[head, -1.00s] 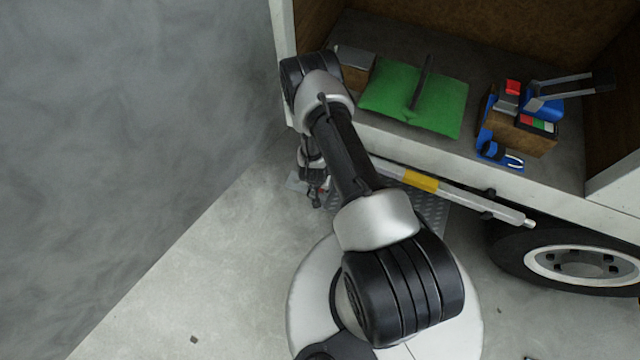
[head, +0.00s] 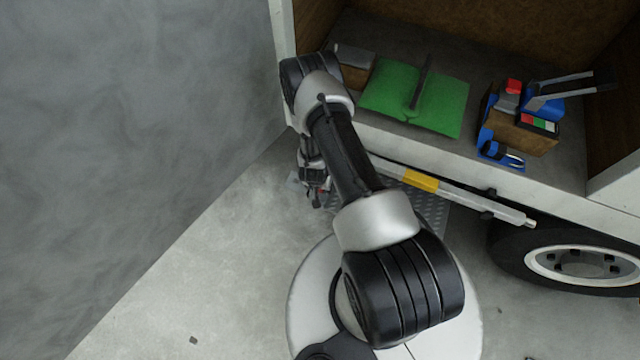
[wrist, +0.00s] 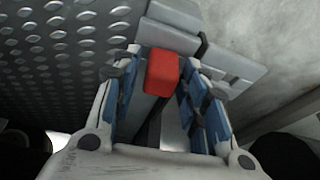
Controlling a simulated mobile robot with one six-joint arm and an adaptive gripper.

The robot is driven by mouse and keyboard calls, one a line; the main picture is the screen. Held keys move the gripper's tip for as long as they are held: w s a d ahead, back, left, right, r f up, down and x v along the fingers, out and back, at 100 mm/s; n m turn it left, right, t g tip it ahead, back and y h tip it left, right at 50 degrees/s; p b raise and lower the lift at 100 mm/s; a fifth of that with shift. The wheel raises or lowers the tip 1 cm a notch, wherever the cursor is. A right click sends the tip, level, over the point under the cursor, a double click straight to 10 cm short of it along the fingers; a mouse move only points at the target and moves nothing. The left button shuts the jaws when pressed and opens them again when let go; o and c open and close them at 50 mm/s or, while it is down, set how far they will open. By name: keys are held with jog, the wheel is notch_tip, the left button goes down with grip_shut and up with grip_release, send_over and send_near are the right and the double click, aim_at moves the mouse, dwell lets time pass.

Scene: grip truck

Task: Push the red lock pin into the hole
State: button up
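The red lock pin (wrist: 163,73) shows its blocky red end in the wrist view, in front of a grey metal bracket (wrist: 178,38). My gripper (wrist: 161,65) has its two blue-padded fingers apart, one on each side of the red end. A gap shows on the left of the red end; on the right the finger is very close, and I cannot tell if it touches. The hole is not visible. In the head view my gripper (head: 318,188) is small and partly hidden behind my arm, below the truck bed's left corner, with a speck of red beside it.
The wrist view shows a grey tread plate (wrist: 60,60) at left. The truck bed holds a green bag (head: 440,105) and a wooden box (head: 525,135) with tools. A bar with a yellow band (head: 421,181) runs under the bed edge. A wall (head: 130,140) stands left.

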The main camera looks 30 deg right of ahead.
jog(key=shift+o, duration=0.7)
jog(key=v, duration=1.2)
